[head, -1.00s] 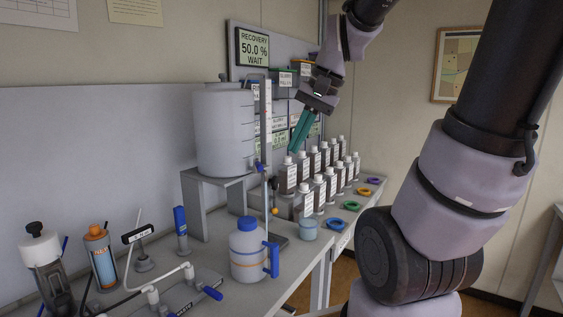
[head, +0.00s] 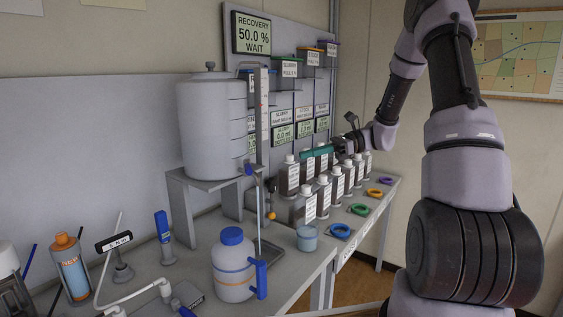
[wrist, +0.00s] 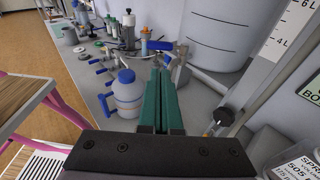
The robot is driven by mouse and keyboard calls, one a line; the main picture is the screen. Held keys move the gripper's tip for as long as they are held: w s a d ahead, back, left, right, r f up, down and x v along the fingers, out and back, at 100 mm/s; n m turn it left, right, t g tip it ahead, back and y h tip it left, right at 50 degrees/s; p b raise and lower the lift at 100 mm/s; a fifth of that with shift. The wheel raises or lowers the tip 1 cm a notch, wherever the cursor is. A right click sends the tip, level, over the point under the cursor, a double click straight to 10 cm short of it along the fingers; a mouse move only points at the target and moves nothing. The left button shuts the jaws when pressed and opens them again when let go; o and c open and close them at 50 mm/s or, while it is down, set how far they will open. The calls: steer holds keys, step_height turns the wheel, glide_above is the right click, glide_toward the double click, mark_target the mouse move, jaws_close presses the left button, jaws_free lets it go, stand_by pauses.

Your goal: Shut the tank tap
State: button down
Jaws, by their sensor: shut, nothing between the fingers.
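The tank (head: 212,130) is a pale cylinder with a lid, on a grey stand (head: 185,205). Its small blue tap (head: 249,170) sits low on its right side, by the upright scale, too small to tell how the handle is turned. My gripper (head: 304,156) is right of the tap and apart from it, above the bottles, with green fingers pointing left. In the wrist view the fingers (wrist: 160,72) lie together with nothing between them. The tank (wrist: 215,35) shows beyond them to the right; I cannot make out its tap there for certain.
Rows of white-capped bottles (head: 310,205) stand below my gripper. A blue-capped jug (head: 233,270) and a small cup (head: 307,238) stand in front of the tank. The upright scale (head: 262,115) and labelled shelves (head: 290,90) are close by. Coloured rings (head: 341,231) line the bench edge.

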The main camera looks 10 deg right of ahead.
mark_target(248, 167)
steer(key=a+f, duration=0.2)
steer(key=a, duration=1.1)
steer(key=shift+s+a+f, duration=0.25)
steer(key=shift+s+f, duration=0.1)
steer(key=shift+s, duration=0.1)
steer(key=shift+a, duration=0.1)
